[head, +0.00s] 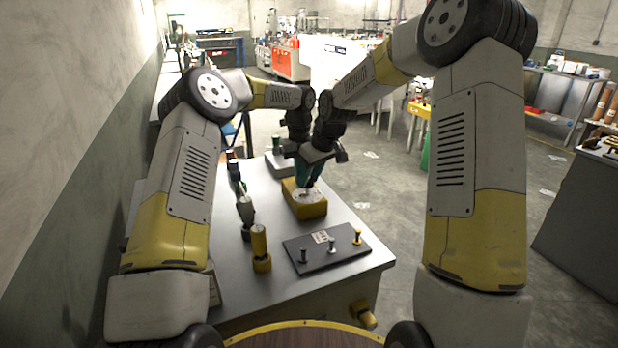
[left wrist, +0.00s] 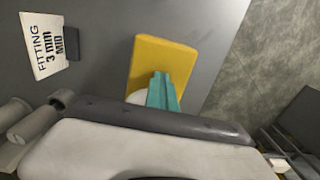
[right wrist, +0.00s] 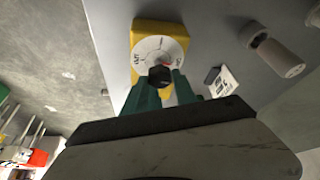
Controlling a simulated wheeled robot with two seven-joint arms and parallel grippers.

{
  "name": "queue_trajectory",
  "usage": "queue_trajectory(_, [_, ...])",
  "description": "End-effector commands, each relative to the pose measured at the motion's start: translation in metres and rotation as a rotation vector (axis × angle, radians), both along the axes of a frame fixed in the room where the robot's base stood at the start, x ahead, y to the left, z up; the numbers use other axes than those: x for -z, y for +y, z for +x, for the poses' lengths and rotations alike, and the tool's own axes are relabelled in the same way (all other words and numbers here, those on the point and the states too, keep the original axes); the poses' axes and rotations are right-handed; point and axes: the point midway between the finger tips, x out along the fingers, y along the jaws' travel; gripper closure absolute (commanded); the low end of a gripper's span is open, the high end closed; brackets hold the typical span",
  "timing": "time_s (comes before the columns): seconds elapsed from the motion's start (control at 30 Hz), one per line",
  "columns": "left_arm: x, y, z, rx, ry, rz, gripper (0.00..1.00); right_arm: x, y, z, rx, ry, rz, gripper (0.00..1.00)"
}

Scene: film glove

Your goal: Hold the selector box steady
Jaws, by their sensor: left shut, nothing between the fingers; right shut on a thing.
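The selector box (head: 306,208) is yellow and sits flat on the grey table. In the right wrist view its yellow body (right wrist: 143,34) carries a round white dial (right wrist: 150,50) with a red mark and a black knob (right wrist: 160,77). My right gripper (right wrist: 163,88) has its teal fingers on either side of the knob, shut on it. My left gripper (left wrist: 161,78) is shut and empty, its fingertips over the box (left wrist: 165,50) in the left wrist view; whether they touch it I cannot tell.
A dark plate (head: 335,254) with several pegs lies in front of the box. Bottle-like items (head: 245,210) stand along the left, with a yellow-based one (head: 260,248) nearest. A card reading "FITTING 3 mm MID" (left wrist: 43,45) stands near. The table's right edge is close to the box.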

Motion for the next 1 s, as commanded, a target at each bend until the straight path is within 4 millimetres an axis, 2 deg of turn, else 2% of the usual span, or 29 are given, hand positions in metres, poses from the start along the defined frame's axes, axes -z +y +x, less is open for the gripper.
queue_trajectory(0.03, [0.0073,0.0016,-0.0022,0.001,0.012,0.005,1.0,0.0008,-0.0004,-0.0002,-0.019,0.003,0.0,1.0])
queue_trajectory(0.3, [0.0074,0.0016,-0.0022,0.0,0.012,0.005,1.0,0.0007,0.0001,-0.0007,-0.085,0.003,0.0,1.0])
queue_trajectory(0.73, [0.0073,0.0016,-0.0022,0.0,0.012,0.005,1.0,0.0007,0.0004,-0.0009,-0.096,0.002,0.0,1.0])
queue_trajectory(0.77, [0.0073,0.0016,-0.0022,0.0,0.012,0.005,1.0,0.0007,0.0005,-0.0009,-0.096,0.002,0.0,0.65])
queue_trajectory(0.8, [0.0073,0.0016,-0.0022,0.0,0.012,0.005,1.0,0.0007,0.0006,-0.0009,-0.096,0.002,0.0,0.57])
queue_trajectory(0.87, [0.0073,0.0015,-0.0021,0.0,0.012,0.005,1.0,0.0006,0.0005,-0.0007,-0.095,0.002,0.001,0.45])
queue_trajectory(1.0, [0.0073,0.0016,-0.0022,0.0,0.012,0.005,1.0,0.0004,0.0001,-0.0003,-0.094,0.001,0.001,0.45])
